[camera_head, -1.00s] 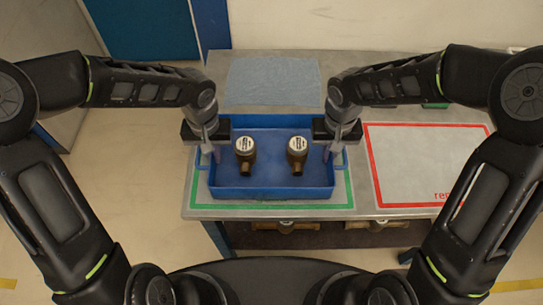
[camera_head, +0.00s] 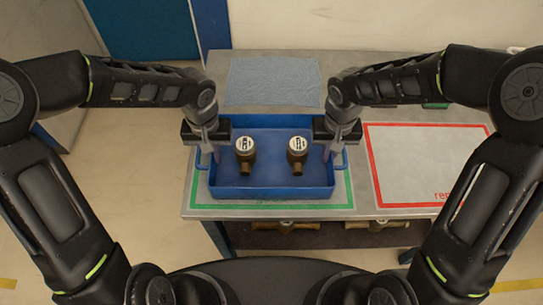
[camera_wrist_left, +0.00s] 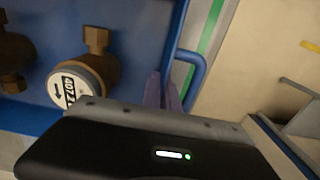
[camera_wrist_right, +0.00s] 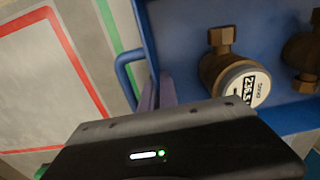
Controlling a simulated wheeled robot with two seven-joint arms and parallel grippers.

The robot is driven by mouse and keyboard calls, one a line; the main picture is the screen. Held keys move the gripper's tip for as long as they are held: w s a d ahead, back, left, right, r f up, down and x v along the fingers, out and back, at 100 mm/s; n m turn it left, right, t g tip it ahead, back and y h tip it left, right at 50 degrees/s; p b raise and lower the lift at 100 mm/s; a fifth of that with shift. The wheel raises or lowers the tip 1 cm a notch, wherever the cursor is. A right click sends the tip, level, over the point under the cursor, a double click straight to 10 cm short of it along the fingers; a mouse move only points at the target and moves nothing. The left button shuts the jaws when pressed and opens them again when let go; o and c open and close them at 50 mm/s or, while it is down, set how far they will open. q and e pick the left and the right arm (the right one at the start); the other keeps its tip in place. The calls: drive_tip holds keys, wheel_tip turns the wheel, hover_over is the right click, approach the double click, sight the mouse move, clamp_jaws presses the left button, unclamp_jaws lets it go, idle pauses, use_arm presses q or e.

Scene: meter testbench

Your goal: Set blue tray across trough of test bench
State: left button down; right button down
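The blue tray (camera_head: 270,194) is over the green-outlined area of the metal table, with two brass meters (camera_head: 245,150) (camera_head: 297,150) with white dials in it. I cannot tell whether it rests on the table or hangs just above it. My left gripper (camera_head: 213,153) is at the tray's left side, its fingers close together at the wall and handle (camera_wrist_left: 197,72). My right gripper (camera_head: 333,153) is likewise at the right side, by the other handle (camera_wrist_right: 122,68). Both seem shut on the tray's side; the exact contact is partly hidden. The test bench trough is not in view.
A red-outlined area (camera_head: 425,165) on the table to the right is empty. A grey-blue cloth (camera_head: 272,80) lies behind the tray. A lower shelf under the table's front edge holds brass parts (camera_head: 287,227). A blue cabinet (camera_head: 145,30) stands at the back left.

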use_arm(q)
drive_tip(key=shift+w+r, duration=0.1)
drive_tip(key=shift+r, duration=0.1)
use_arm(e)
drive_tip(key=shift+w+r, duration=0.1)
drive_tip(key=shift+r, duration=0.1)
